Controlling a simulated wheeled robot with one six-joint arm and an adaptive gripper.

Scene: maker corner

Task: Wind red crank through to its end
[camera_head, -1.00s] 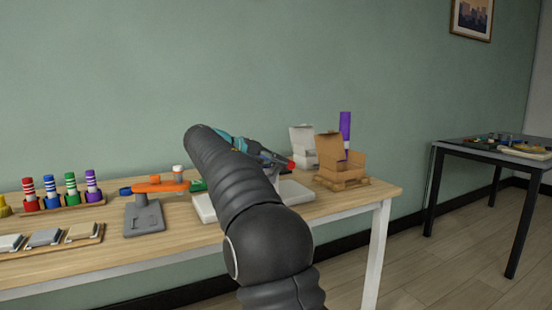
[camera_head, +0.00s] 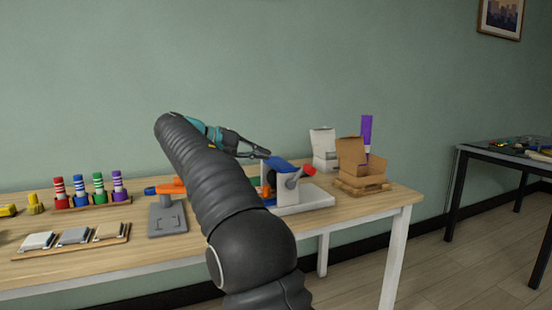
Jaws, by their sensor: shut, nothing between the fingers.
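The red crank handle (camera_head: 309,169) sticks out at the right of a crank device on a white base (camera_head: 312,202). A grey arm joins it to the device's grey body, which has a blue top (camera_head: 275,162). My gripper (camera_head: 266,155) is above and behind the blue top in the picture, its fingers shut with nothing between them. It looks apart from the red handle. My arm hides the left part of the device.
A grey stand (camera_head: 166,217) with an orange arm is left of my arm. An open cardboard box (camera_head: 352,162) and a white box (camera_head: 323,146) stand at the right, with a purple bottle (camera_head: 366,132) behind. Striped cylinders stand in a rack (camera_head: 95,202) at the left.

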